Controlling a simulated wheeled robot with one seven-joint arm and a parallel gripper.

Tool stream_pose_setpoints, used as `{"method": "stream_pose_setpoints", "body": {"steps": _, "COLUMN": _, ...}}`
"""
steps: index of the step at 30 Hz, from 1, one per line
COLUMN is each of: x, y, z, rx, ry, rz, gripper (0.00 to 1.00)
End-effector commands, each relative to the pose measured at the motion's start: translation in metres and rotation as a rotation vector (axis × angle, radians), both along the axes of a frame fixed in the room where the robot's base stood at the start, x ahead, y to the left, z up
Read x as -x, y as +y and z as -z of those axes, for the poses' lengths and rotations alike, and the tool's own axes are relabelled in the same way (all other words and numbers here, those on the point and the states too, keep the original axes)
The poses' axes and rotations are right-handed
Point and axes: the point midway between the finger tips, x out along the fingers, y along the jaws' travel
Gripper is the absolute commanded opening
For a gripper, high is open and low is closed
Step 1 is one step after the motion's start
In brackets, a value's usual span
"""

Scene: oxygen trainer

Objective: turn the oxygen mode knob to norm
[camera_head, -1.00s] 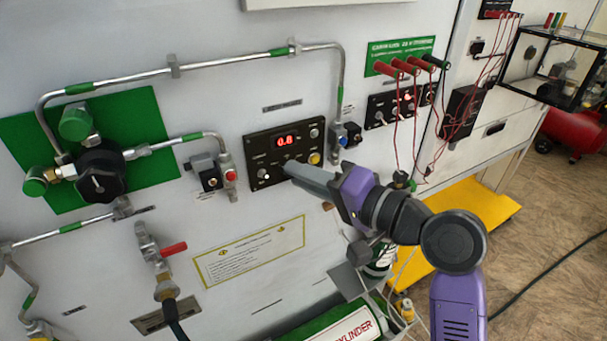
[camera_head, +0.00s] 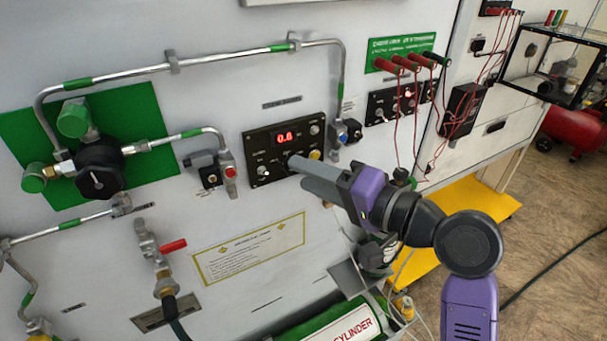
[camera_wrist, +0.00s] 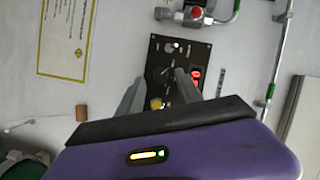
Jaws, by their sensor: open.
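The black oxygen control panel (camera_head: 257,143) with a red lit display (camera_head: 286,138) is on the white wall. In the wrist view the panel (camera_wrist: 157,53) appears turned, with a small dark knob (camera_wrist: 165,72) near its middle. The lettering is too small to read, so I cannot tell the knob's setting. My gripper (camera_head: 297,170) is open at the panel's lower right, its grey fingers hiding part of it. In the wrist view my gripper (camera_wrist: 159,83) has its fingers on either side of the middle knob's line, with a gap between them. Contact cannot be told.
A yellow button (camera_wrist: 156,103) and a pale knob (camera_wrist: 176,46) are near on the panel. A small valve with a red knob (camera_head: 231,172) is left of the panel, and one with a blue knob (camera_head: 343,139) is right. Red cables (camera_head: 397,120) hang further right.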

Motion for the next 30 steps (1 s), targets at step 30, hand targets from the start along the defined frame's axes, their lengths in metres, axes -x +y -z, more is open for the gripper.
{"method": "stream_pose_setpoints", "body": {"steps": 30, "x": 0.033, "y": -0.052, "z": -0.010, "rx": 0.002, "ry": -0.030, "rz": 0.007, "gripper": 0.42}}
